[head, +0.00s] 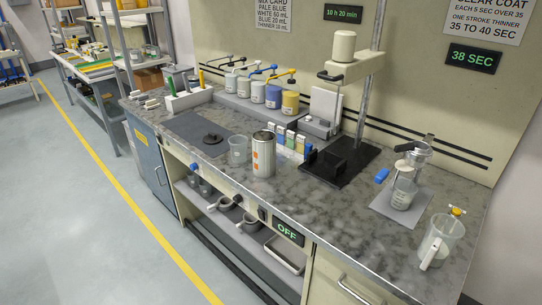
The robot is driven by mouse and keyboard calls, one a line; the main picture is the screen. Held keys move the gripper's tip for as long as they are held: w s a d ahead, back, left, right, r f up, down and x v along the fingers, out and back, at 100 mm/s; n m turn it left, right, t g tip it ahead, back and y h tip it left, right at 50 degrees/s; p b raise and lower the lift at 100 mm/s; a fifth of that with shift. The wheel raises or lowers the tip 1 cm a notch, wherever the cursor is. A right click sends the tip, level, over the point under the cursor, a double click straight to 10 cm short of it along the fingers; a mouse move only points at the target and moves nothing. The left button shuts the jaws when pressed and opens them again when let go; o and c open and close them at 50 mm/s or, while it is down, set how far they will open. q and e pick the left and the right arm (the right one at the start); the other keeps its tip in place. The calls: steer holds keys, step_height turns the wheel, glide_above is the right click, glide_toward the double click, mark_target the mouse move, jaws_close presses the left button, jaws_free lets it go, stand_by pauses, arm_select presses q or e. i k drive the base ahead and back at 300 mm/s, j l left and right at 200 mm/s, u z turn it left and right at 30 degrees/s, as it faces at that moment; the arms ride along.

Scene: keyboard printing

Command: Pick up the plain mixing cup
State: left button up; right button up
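Several cups show in the head view, and I cannot tell for certain which one is the plain mixing cup. A translucent cup without a visible handle (238,150) stands upright on the worktop, just left of a silver can with orange marks (263,154). A larger clear jug with a white handle (440,242) stands near the right end of the worktop. A glass vessel with pale contents (403,190) stands on a grey square mat beneath a metal fitting. Neither of my grippers is in view.
A black-based stand (342,162) rises behind the can. Coloured pump pots (272,96) line the back, and a dark mat with a black disc (190,128) lies at left. Grey mugs (248,222) sit on the shelf below.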

mark_target(403, 196)
steer(key=i+l+z, duration=0.1)
steer(key=l, duration=0.3)
steer(key=i+l+z, duration=0.1)
steer(key=l, duration=0.35)
steer(key=i+l+z, duration=0.1)
steer(key=l, duration=0.3)
steer(key=i+l, duration=0.25)
steer(key=l, duration=0.15)
steer(key=z, duration=0.05)
